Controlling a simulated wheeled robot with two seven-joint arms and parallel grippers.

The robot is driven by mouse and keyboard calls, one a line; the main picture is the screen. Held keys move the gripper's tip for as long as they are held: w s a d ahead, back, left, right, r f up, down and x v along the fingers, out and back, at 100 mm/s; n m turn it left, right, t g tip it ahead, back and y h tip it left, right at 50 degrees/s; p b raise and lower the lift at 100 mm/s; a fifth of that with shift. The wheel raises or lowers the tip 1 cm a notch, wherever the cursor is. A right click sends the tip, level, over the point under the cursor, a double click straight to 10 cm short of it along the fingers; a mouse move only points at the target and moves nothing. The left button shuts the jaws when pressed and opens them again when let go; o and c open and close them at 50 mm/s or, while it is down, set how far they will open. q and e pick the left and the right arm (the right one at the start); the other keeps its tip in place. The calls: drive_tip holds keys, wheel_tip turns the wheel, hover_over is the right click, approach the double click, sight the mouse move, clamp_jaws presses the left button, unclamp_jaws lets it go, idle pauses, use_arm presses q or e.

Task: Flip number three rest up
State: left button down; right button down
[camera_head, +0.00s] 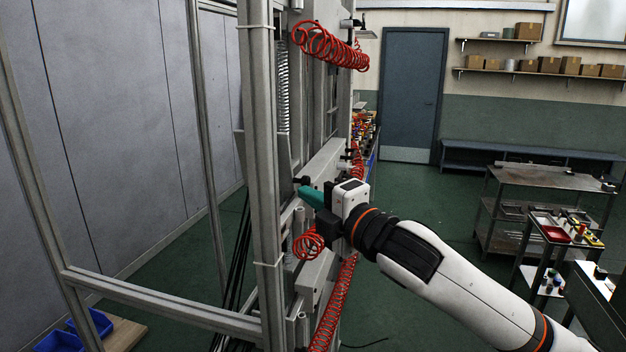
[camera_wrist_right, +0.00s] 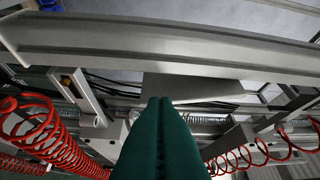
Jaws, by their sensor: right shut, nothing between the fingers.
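My right gripper (camera_head: 307,193) has teal fingers and reaches in from the right to the machine frame in the head view. In the right wrist view its two fingers (camera_wrist_right: 160,112) lie pressed together with nothing between them. The fingertips point at a flat grey plate (camera_wrist_right: 205,88) behind a long metal beam (camera_wrist_right: 190,45). I cannot tell whether they touch the plate. No number is readable, so I cannot say which part is rest number three. My left gripper is not in view.
The aluminium frame post (camera_head: 262,170) stands just left of my right gripper. Red coiled hoses (camera_head: 330,46) hang above and below the gripper. A metal cart (camera_head: 540,195) and a tray table (camera_head: 560,232) stand at the right. Green floor (camera_head: 415,195) lies open between.

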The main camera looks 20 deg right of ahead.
drive_tip(key=shift+w+d+r, duration=0.1)
drive_tip(key=shift+w+d, duration=0.35)
drive_tip(key=shift+w+a, duration=0.1)
drive_tip(key=shift+a, duration=0.05)
